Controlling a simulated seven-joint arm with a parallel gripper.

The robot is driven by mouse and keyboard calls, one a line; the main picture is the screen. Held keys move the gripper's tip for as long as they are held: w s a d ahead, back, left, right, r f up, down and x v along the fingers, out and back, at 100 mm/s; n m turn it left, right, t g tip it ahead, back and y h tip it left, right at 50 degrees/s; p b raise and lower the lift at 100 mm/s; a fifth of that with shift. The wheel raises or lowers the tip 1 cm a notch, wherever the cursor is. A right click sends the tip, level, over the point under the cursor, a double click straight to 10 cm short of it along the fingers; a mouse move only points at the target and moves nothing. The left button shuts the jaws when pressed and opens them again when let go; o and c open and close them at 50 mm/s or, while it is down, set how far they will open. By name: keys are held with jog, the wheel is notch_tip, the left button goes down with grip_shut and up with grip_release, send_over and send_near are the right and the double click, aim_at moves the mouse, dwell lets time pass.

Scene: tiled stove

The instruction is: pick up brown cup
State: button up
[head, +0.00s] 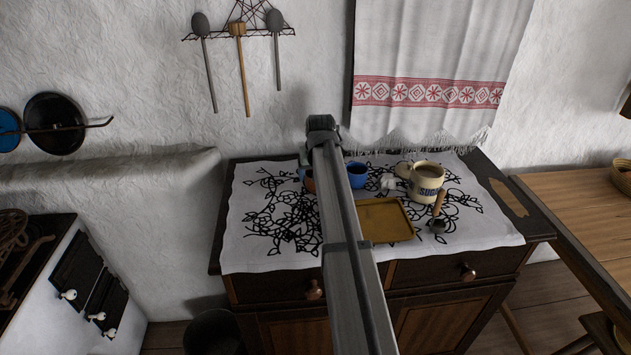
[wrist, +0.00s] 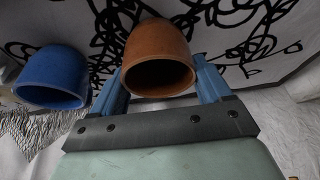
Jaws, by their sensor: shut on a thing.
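The brown cup (wrist: 158,50) is between the two blue fingers of my gripper (wrist: 158,72) in the wrist view. The fingers are shut on its sides, and its open mouth faces the camera. In the head view only a sliver of the brown cup (head: 309,181) shows at the left edge of my arm, which hides the rest. My gripper (head: 305,163) is mostly hidden there too. I cannot tell whether the cup touches the cloth or is just above it.
A blue cup (head: 357,174) stands close to the brown one; it also shows in the wrist view (wrist: 52,78). A sugar mug (head: 426,184), a tan tray (head: 384,220) and a small brush-like tool (head: 438,212) are on the patterned cloth (head: 262,235). The cloth's left side is clear.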

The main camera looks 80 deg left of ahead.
jog(key=c, duration=0.5)
jog(key=shift+o, duration=0.2)
